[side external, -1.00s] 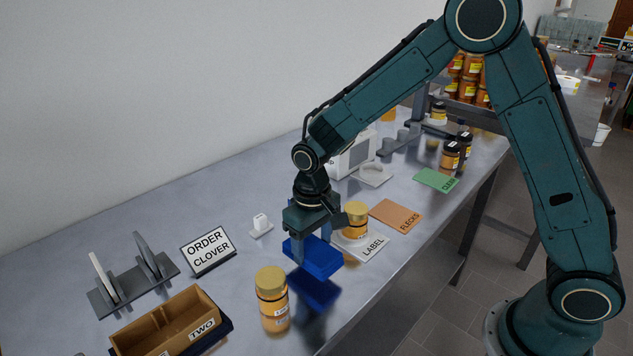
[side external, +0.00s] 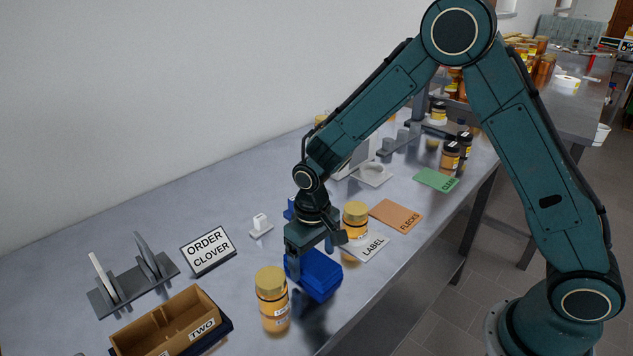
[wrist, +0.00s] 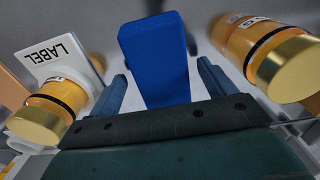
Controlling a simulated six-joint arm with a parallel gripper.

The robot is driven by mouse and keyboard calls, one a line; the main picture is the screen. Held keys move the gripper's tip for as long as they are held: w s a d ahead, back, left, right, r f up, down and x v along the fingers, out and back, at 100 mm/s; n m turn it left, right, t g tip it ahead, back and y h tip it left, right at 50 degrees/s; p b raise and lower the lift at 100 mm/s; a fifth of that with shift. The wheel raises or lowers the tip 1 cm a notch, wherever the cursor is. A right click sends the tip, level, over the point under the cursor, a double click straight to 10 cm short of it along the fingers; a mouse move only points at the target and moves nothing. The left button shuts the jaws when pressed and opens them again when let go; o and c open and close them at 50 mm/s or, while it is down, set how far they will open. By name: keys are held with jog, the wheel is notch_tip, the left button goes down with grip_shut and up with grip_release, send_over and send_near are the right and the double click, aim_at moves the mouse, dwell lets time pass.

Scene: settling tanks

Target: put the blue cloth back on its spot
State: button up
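The blue cloth (side external: 318,268) is a folded blue block lying on the bench near its front edge, over the dark blue patch seen earlier, which it now mostly hides. My gripper (side external: 311,254) is low over the cloth with its fingers on either side of it. In the wrist view the cloth (wrist: 155,60) lies between the fingertips of my gripper (wrist: 161,72), which stand apart with a narrow gap beside the cloth, clearest on the right.
An amber jar (side external: 272,298) stands close in front of the cloth and another jar (side external: 355,222) stands behind it by the LABEL card (side external: 367,247). The wooden TWO box (side external: 172,325) and ORDER CLOVER sign (side external: 208,250) are left.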

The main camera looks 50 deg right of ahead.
aim_at(316, 261)
jog(key=shift+r, duration=0.2)
notch_tip(316, 261, up, 12)
dwell(0.8)
dwell(0.5)
jog(key=s+d+r+t, duration=0.3)
jog(key=s+d+r, duration=0.3)
jog(key=s+r, duration=0.45)
jog(key=s+d+r+t, duration=0.1)
jog(key=s+d+t, duration=0.1)
jog(key=s, duration=1.1)
jog(key=shift+d+r+t, duration=0.3)
jog(key=shift+d+r, duration=0.1)
jog(key=shift+d, duration=0.35)
